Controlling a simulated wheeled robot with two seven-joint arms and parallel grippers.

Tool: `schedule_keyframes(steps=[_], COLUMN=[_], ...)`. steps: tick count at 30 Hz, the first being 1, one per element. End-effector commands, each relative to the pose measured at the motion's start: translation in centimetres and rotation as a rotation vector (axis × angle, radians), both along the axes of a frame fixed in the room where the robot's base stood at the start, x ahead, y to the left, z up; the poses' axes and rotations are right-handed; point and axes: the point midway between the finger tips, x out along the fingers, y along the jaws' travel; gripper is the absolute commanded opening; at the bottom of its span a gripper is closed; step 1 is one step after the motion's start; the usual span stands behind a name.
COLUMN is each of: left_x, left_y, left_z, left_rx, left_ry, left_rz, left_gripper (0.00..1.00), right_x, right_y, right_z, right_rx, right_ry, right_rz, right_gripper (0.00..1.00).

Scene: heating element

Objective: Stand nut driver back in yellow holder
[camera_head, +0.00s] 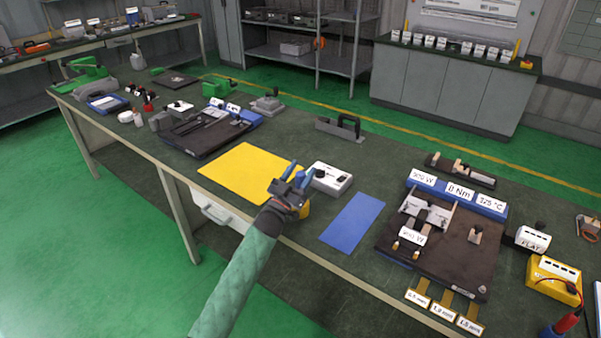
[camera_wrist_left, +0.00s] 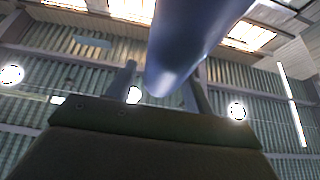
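My left gripper (camera_head: 296,183) is over the near edge of the bench, between the yellow mat and the blue mat. Blue parts show at its tip in the head view. In the left wrist view a smooth blue rod-like handle (camera_wrist_left: 185,45), which looks like the nut driver, lies between the two grey fingers (camera_wrist_left: 160,90). The fingers appear closed on it. Its far end is out of view. A small yellow piece, perhaps the yellow holder (camera_head: 304,211), shows just behind the wrist and is mostly hidden by it. My right gripper is not in view.
A yellow mat (camera_head: 245,172) lies left and a blue mat (camera_head: 352,221) right. A white box with a black knob (camera_head: 331,179) stands just behind the gripper. A dark fixture board (camera_head: 455,255) with labelled blocks fills the right.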

Motion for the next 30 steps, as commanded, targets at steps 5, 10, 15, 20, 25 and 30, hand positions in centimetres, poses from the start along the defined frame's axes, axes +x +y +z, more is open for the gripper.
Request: schedule_keyframes(steps=[5,10,15,20,25,30], left_x=[0.0,0.0,0.0,0.0,-0.7,-1.6], left_y=[0.0,0.0,0.0,0.0,0.5,1.2], left_z=[0.0,0.2,0.7,1.3,0.5,-0.2], left_rx=[0.000,0.000,0.000,0.001,0.001,0.001], left_ry=[0.000,0.000,0.000,-0.001,0.001,0.000], left_rz=[0.000,0.000,0.000,0.000,0.000,0.000], left_gripper=[0.52,0.52,0.52,0.52,0.52,0.52], right_x=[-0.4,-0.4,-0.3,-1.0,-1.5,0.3], right_y=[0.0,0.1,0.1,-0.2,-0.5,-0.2], right_z=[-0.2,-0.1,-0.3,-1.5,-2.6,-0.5], right_rx=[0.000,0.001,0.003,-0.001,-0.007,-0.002], right_ry=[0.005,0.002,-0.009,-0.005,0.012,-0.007], right_rz=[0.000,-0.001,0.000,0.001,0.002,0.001], right_gripper=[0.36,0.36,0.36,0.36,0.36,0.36])
